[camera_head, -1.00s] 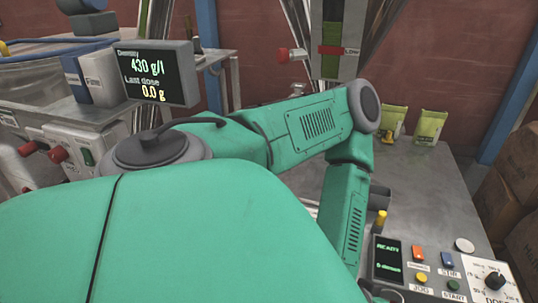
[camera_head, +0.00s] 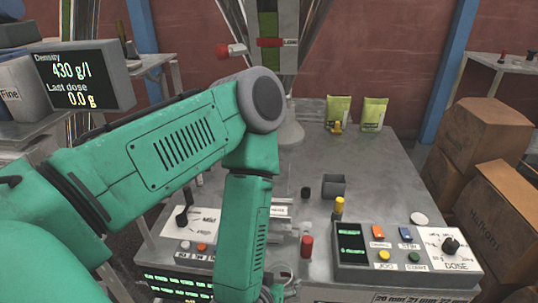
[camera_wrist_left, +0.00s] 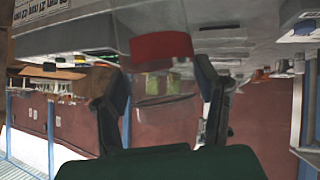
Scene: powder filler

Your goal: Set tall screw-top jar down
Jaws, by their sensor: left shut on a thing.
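In the left wrist view, my left gripper (camera_wrist_left: 163,105) is shut on a clear, see-through jar (camera_wrist_left: 160,115), its dark fingers on either side. A red part (camera_wrist_left: 160,47), which looks like the jar's cap, shows above the fingers in that picture. That view is upside down, with the worktop along its top. In the head view, my left arm reaches down to the near edge of the table, and its gripper (camera_head: 272,292) is mostly hidden at the bottom edge. I cannot tell whether the jar touches anything. My right gripper is not in view.
A control box (camera_head: 405,255) with buttons and a dial stands at the right front of the metal table (camera_head: 370,170). Green pouches (camera_head: 373,113) stand at the back. The table's middle right is clear.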

